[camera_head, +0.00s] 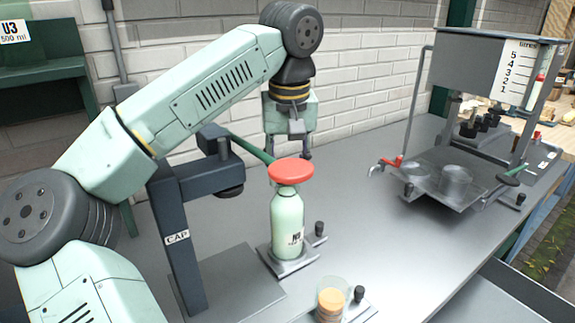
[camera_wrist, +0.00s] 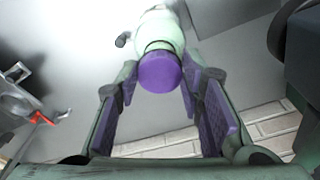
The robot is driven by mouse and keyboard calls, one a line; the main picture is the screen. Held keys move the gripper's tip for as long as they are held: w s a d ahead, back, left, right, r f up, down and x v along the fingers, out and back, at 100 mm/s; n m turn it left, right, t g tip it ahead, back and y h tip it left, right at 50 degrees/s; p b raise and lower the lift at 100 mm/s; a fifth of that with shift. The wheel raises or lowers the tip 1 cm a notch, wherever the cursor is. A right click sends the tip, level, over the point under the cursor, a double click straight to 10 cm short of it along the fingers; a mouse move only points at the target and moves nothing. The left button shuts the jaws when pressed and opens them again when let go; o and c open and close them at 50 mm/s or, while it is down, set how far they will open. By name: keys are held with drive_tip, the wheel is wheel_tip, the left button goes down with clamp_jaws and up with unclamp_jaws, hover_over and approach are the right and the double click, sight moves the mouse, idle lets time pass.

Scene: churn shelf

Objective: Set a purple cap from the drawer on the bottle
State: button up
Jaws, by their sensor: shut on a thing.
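In the wrist view the purple cap (camera_wrist: 160,72) sits between the fingertips of my gripper (camera_wrist: 160,82), and my fingers are shut on it. The pale green bottle (camera_wrist: 163,27) is directly beyond the cap, in line with it, with a dark ring between them. I cannot tell whether the cap is seated. In the head view the bottle (camera_head: 288,222) stands upright on a small metal plate. A red disc on a green lever (camera_head: 290,171) hides its top. My gripper (camera_head: 306,153) points down just behind that disc, its fingertips mostly hidden. The drawer is not identifiable.
The dark CAP stand (camera_head: 178,238) is left of the bottle, its lever reaching over the bench. A clear cup with orange-tan discs (camera_head: 331,300) stands in front. The filling machine (camera_head: 490,70) is at right. The bench (camera_head: 400,235) between is clear.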

drive_tip(key=o, duration=0.8)
drive_tip(key=shift+c, duration=0.2)
drive_tip(key=shift+c, duration=0.6)
drive_tip(key=shift+r, duration=0.1)
drive_tip(key=shift+r, duration=3.45)
